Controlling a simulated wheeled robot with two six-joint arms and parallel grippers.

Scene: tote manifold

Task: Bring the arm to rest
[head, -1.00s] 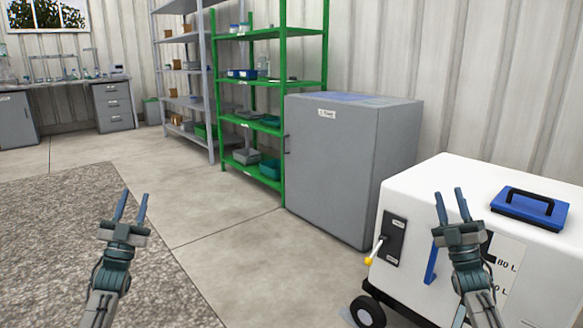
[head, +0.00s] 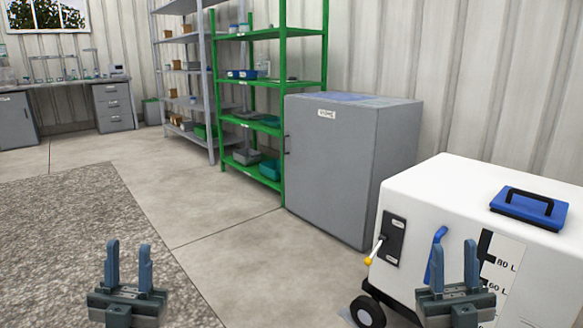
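My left gripper (head: 128,265) is at the lower left, fingers pointing up and apart, with nothing between them. It hangs over the grey speckled mat. My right gripper (head: 455,264) is at the lower right, fingers up and apart, empty. It appears in front of the white wheeled tank (head: 425,200) and covers part of its front; I cannot tell the distance between them. The rest of both arms is out of view below.
The white tank has a blue lid with a black handle (head: 528,204), a lever with a yellow tip (head: 374,250) and a black wheel (head: 368,311). A grey cabinet (head: 345,165) and green shelves (head: 283,110) stand behind. The floor (head: 220,235) between is clear.

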